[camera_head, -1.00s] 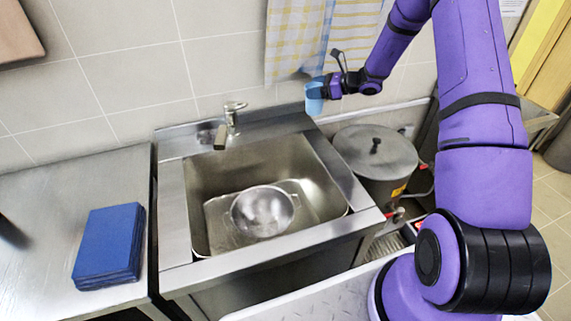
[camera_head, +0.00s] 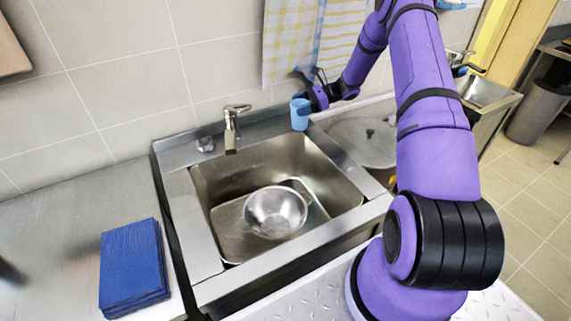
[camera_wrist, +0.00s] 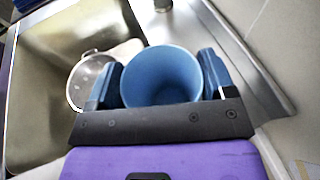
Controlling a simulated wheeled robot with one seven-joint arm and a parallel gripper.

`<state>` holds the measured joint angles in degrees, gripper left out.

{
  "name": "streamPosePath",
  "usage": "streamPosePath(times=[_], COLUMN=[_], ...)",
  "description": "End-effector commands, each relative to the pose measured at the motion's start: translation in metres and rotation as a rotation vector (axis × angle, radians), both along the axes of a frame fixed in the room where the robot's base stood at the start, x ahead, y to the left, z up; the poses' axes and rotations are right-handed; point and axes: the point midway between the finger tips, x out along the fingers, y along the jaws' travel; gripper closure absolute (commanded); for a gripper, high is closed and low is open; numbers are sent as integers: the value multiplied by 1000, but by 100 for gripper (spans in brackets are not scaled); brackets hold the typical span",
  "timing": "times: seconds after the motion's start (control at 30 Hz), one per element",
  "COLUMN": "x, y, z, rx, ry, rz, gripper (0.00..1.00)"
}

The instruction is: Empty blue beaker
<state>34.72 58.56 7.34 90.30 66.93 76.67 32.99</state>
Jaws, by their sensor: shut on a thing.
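The blue beaker (camera_head: 299,115) is held upright, or nearly so, at the back right corner of the sink. In the wrist view the beaker (camera_wrist: 162,76) sits between both fingers, its open mouth facing the camera. I see only blue inner wall, and cannot tell whether it holds anything. My gripper (camera_head: 306,101) is shut on the beaker from the right side; the fingers also show in the wrist view (camera_wrist: 160,82). The steel sink (camera_head: 213,207) lies below and to the left of the beaker.
A metal colander (camera_head: 275,212) stands in the sink; it also shows in the wrist view (camera_wrist: 88,80). The faucet (camera_head: 231,128) rises at the sink's back edge. A lidded stockpot (camera_head: 362,142) is right of the sink. Blue folded cloths or boards (camera_head: 132,265) lie on the left counter.

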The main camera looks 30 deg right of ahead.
Motion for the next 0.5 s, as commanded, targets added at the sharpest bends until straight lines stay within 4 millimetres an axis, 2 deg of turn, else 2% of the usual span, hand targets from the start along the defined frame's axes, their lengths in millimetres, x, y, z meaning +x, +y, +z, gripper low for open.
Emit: streamPosePath(times=[0.5], x=[-6], y=[5], z=[4], rx=[-51], ry=[-56], rz=[3], gripper=[47])
